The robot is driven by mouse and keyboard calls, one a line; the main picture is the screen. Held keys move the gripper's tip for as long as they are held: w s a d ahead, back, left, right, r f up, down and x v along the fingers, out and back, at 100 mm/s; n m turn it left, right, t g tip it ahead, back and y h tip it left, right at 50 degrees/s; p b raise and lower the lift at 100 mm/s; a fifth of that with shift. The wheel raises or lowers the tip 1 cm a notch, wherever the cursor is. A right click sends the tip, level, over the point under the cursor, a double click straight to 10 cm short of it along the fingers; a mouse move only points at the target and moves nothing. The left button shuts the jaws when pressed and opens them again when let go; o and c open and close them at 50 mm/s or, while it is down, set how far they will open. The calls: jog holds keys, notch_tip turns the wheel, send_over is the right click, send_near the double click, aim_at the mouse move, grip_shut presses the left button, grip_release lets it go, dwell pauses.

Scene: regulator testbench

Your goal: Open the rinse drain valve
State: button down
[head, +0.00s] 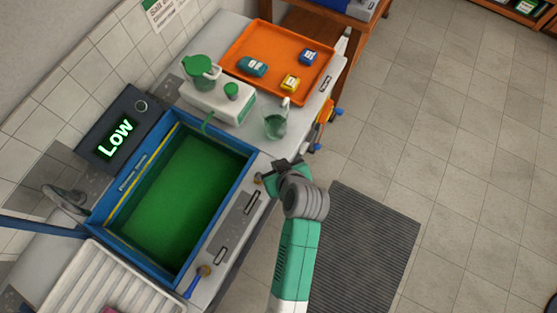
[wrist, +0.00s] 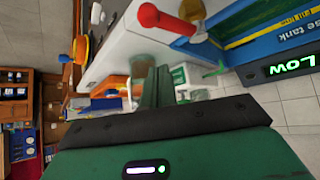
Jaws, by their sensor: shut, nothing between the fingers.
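The blue rinse tank (head: 178,117) holds green liquid (head: 180,195). A brass valve with a blue lever (head: 192,287) is at the counter's front near the tank's lower corner. A second brass fitting (head: 258,180) shows beside my gripper (head: 278,168). In the wrist view a red lever (wrist: 165,20) on a brass valve body (wrist: 192,10) is close beside the tank wall. My gripper's fingers (wrist: 157,88) are shut and empty, apart from the red lever. The small counter labels are too small to read, so I cannot tell which valve is the drain.
A display (head: 115,138) reads "Low". A white dispenser unit (head: 215,98), a beaker (head: 276,122) and an orange tray (head: 240,45) with small boxes stand beyond the tank. A white ribbed rack (head: 80,280) is at lower left. The floor with its dark mat (head: 370,240) is clear at right.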

jog(key=s+a+r, duration=0.1)
jog(key=s+r, duration=0.3)
jog(key=r, duration=0.1)
jog(key=shift+s, duration=0.35)
jog(key=shift+a, duration=0.1)
